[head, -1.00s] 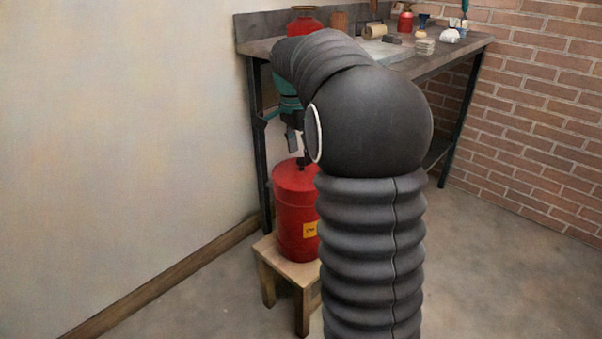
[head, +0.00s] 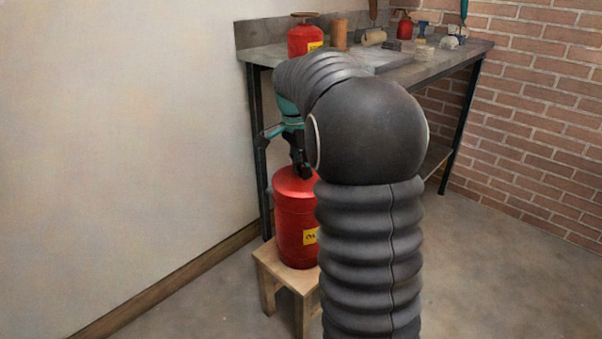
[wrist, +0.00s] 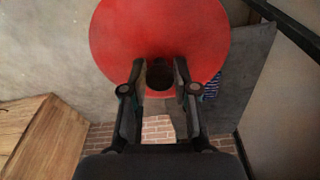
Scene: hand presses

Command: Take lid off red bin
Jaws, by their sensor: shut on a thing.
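The red bin (head: 292,222) with a yellow label stands upright on a small wooden stool (head: 271,262). Its round red lid (head: 288,183) is at its top, and no gap between lid and bin shows in the head view. In the wrist view the lid (wrist: 160,28) is a large red disc with a dark knob (wrist: 160,76) near its lower edge. My gripper (head: 302,173) reaches down to the lid from above. In the wrist view my gripper (wrist: 161,88) has its two fingers on either side of the knob, shut on it. My arm hides part of the bin's right side.
A workbench (head: 259,53) stands behind, holding a red can (head: 304,42), a brown cylinder (head: 339,34) and several small tools. A plain wall (head: 120,120) is at left and a brick wall (head: 540,100) at right. The floor (head: 500,270) at right is clear.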

